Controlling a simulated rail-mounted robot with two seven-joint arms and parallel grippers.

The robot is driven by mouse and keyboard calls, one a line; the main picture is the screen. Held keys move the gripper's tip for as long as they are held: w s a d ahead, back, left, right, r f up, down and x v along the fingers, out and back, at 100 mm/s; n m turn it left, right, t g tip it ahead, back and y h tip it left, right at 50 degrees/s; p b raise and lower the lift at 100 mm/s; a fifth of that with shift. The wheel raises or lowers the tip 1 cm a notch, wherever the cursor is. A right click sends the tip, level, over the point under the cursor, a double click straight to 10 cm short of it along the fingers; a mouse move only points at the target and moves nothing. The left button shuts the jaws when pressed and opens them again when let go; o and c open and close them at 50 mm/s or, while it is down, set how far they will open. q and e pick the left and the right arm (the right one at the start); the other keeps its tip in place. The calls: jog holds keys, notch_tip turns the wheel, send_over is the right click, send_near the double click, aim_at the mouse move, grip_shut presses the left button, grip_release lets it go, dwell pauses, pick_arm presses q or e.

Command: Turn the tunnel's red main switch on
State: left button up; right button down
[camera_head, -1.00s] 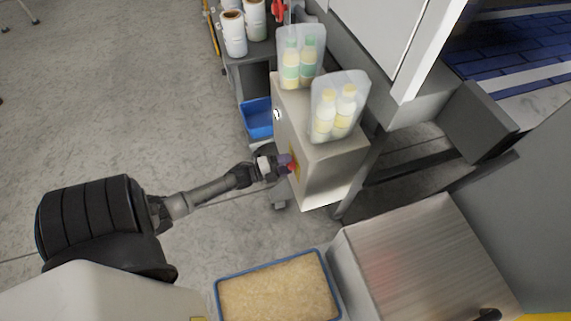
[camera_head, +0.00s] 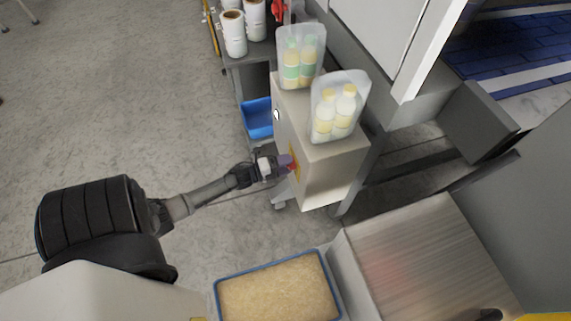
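The red main switch (camera_head: 293,166) sits on a yellow plate on the left face of a steel cabinet (camera_head: 329,178). Only a small part of the red shows; my gripper hides the rest. My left gripper (camera_head: 284,166) comes in from the left and its tips are at the switch. They look to be touching or around it; I cannot tell which. Whether the fingers are open or shut is too small to see. My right gripper is not in view.
Two wrapped bottle packs (camera_head: 338,107) stand on the cabinet top. A blue bin (camera_head: 258,118) and a cart with white rolls (camera_head: 234,34) are behind. A blue-rimmed tray (camera_head: 277,290) and a steel box (camera_head: 425,262) are in front. Floor at left is clear.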

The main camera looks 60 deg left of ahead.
pick_arm(q)
jog(key=o, duration=0.3)
jog(key=shift+o, duration=0.2)
jog(key=s+a+p, duration=0.1)
jog(key=s+a, duration=0.1)
jog(key=s, duration=1.1)
jog(key=shift+s+a, duration=0.25)
jog(key=shift+s, duration=0.05)
